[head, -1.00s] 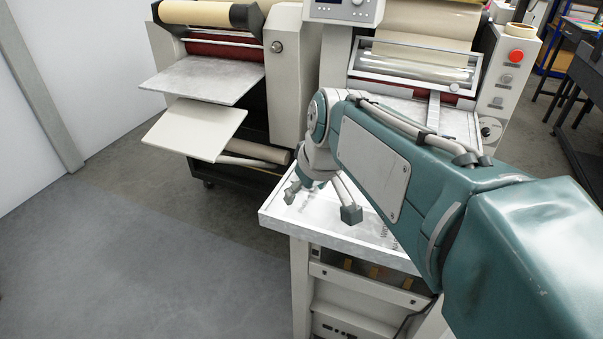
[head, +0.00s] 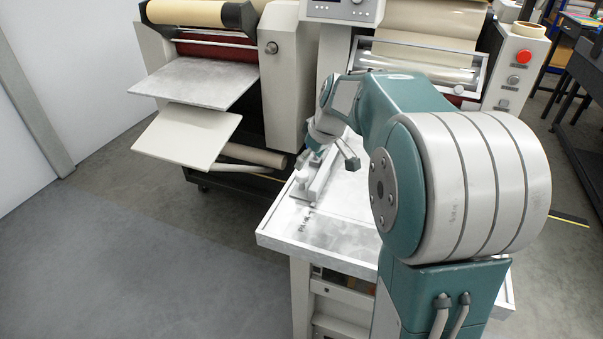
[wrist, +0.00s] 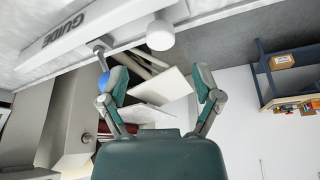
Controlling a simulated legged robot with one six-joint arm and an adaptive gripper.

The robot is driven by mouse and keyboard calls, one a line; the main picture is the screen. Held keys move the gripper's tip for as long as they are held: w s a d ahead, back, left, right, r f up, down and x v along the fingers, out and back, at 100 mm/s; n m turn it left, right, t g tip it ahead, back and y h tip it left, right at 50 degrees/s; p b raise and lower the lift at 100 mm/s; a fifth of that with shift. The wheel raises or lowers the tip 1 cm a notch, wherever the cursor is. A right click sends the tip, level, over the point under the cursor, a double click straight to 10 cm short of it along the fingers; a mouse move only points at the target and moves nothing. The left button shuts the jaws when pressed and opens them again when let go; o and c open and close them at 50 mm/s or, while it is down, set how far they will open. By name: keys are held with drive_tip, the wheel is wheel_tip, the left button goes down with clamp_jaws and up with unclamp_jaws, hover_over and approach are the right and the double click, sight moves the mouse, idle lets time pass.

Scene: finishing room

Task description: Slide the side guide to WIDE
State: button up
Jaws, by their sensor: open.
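The side guide (head: 321,180) is a pale bar lying on the light feed table (head: 345,246) in the head view. In the wrist view the side guide (wrist: 112,20) crosses the top left, lettered GUIDE, with a round white knob (wrist: 160,35) by its edge. My gripper (head: 328,163) is above the table at the guide's far part. In the wrist view my gripper (wrist: 160,85) has its two fingers spread, with nothing between them. The knob is ahead of the gap, apart from both fingers. Dark lettering (head: 308,222) on the table is too small to read.
A laminating machine (head: 425,45) with a red button stands behind the table. Another machine (head: 200,75) with two flat shelves is at the left. My arm covers the table's right part. The floor (head: 120,270) at the left is clear.

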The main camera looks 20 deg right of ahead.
sight(303, 173)
drive_tip(key=x, duration=0.5)
drive_tip(key=shift+w+f, duration=0.15)
drive_tip(key=shift+f, duration=0.15)
drive_tip(key=shift+w+a+f, duration=0.15)
drive_tip(key=shift+a+f, duration=0.1)
drive_tip(key=shift+f, duration=0.1)
drive_tip(key=shift+d, duration=0.15)
clamp_jaws()
